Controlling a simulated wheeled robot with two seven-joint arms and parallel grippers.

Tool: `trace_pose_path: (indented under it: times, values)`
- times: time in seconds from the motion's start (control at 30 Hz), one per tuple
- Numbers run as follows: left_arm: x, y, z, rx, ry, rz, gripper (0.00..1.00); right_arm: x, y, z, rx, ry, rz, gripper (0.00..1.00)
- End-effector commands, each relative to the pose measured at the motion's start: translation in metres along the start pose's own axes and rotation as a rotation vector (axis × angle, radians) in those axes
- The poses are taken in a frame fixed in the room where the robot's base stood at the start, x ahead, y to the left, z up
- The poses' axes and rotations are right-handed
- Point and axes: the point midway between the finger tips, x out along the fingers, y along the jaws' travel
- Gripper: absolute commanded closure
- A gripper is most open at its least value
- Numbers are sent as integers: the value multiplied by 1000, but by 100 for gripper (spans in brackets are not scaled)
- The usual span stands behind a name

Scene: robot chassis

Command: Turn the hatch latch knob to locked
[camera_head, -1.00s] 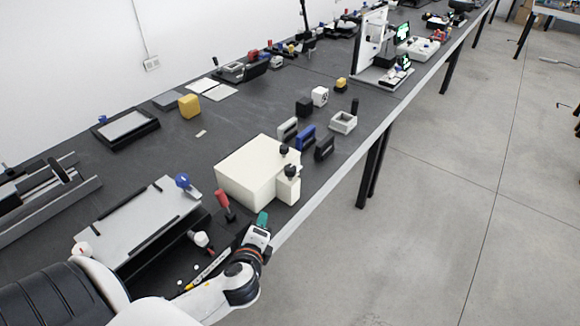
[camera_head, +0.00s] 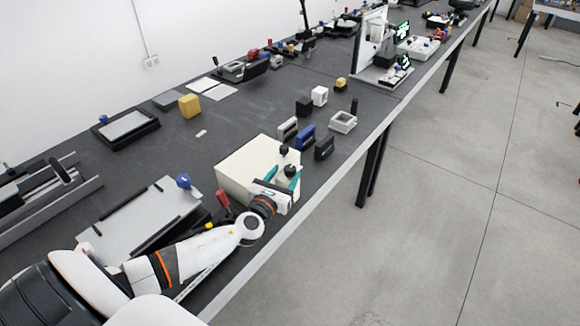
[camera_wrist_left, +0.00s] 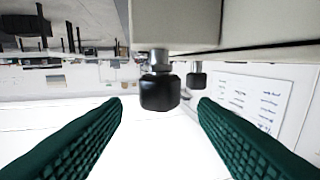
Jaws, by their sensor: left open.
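A cream box (camera_head: 245,163) stands near the table's front edge with two black knobs on it. The nearer black knob (camera_head: 291,171) is at the box's front part, and the other black knob (camera_head: 284,150) is just behind it. My left gripper (camera_head: 283,177) is open, its teal fingers at the nearer knob. In the left wrist view, one black knob (camera_wrist_left: 160,92) appears large between the open fingers (camera_wrist_left: 160,102), with a gap on both sides. The second knob (camera_wrist_left: 197,78) looks smaller and farther off. I cannot tell which way either knob is turned. My right gripper is not in view.
A red-handled part (camera_head: 222,199) stands close beside my left wrist. A grey plate with a blue knob (camera_head: 183,181) lies to the left. Small blocks, including a blue one (camera_head: 305,138), stand beyond the box. The table's front edge runs close by.

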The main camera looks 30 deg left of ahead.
Motion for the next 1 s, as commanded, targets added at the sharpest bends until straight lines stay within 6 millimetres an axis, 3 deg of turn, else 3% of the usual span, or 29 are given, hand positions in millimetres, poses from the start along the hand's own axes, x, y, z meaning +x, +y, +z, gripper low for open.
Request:
trace_pose_path:
  times: [0.1, 0.27, 0.63, 0.9, 1.0]
  values:
    - [20, 0, -1, -2, 2, -2, 46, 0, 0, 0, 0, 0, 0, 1]
    - [35, 0, 0, -3, 0, 0, 46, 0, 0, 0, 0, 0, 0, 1]
    - [40, 0, 0, -3, -1, 0, 46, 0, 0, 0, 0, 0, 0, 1]
    - [39, 0, 0, -3, -1, 0, 89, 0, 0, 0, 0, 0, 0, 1]
    - [39, 0, 0, -3, -1, -1, 91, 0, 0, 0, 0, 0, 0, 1]
